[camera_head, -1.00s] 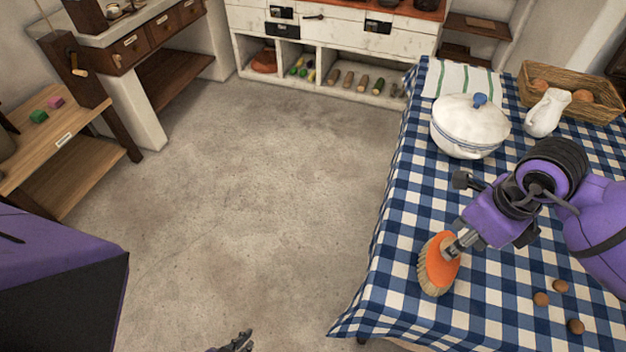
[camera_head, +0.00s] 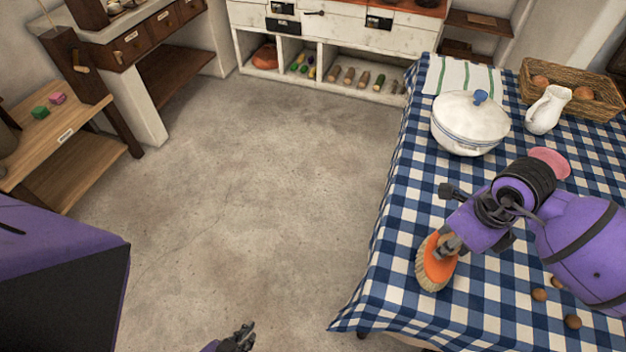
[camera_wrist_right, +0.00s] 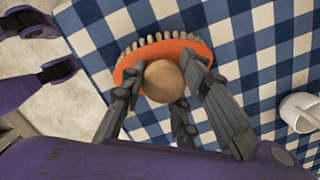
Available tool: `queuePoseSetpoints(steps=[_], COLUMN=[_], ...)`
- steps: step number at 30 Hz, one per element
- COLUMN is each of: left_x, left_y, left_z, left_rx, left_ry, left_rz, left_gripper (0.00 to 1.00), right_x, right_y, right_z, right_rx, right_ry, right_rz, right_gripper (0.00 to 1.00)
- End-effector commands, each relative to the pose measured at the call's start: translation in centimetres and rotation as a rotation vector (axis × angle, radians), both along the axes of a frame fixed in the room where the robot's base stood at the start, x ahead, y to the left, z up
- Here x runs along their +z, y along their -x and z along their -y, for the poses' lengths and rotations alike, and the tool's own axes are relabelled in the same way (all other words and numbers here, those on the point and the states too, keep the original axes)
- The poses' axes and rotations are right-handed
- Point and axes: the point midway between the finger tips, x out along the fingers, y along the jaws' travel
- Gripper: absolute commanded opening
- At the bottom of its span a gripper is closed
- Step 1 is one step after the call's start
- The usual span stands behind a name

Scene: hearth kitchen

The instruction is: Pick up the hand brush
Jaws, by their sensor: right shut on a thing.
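The hand brush (camera_head: 432,272) has an orange body and pale bristles. It is at the near left part of the checked table, bristles toward the table's left edge. My right gripper (camera_head: 449,246) is shut on its round wooden knob. In the right wrist view the knob (camera_wrist_right: 165,82) sits between the fingers of the gripper (camera_wrist_right: 168,92), with the orange body (camera_wrist_right: 190,47) and bristles beyond. I cannot tell whether the brush touches the cloth. My left gripper (camera_head: 240,338) is low at the bottom edge, over the floor, apart from the table; its opening is unclear.
The blue-checked table (camera_head: 390,285) also holds a white lidded tureen (camera_head: 468,125), a white jug (camera_head: 547,110), a basket (camera_head: 575,95), a pink round thing (camera_head: 549,160) and several small brown balls (camera_head: 572,321). The floor (camera_head: 250,190) left of the table is clear.

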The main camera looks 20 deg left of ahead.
Motion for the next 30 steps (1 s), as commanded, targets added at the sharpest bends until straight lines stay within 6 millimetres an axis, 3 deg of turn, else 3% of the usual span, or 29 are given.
queuePoseSetpoints(steps=[11, 17, 21, 30], left_x=[0.2, 0.2, 0.3, -0.2], left_y=[-0.5, -0.6, -0.7, -0.4], left_z=[0.1, 0.1, 0.1, 0.1], left_rx=[-0.002, -0.002, -0.002, -0.003], left_ry=[0.001, 0.001, 0.001, 0.000], left_rz=[0.009, 0.011, 0.011, 0.005], left_gripper=[0.00, 0.00, 0.00, 0.00], right_x=[0.1, 1.2, 3.4, 9.5], right_y=[0.0, -0.1, -0.2, 3.9], right_z=[0.0, 0.0, 0.0, 4.9], right_rx=[0.000, 0.001, 0.000, -0.003], right_ry=[0.000, -0.001, -0.001, 0.008], right_rz=[0.001, 0.004, 0.006, 0.001], right_gripper=[0.00, 0.00, 0.00, 0.00])
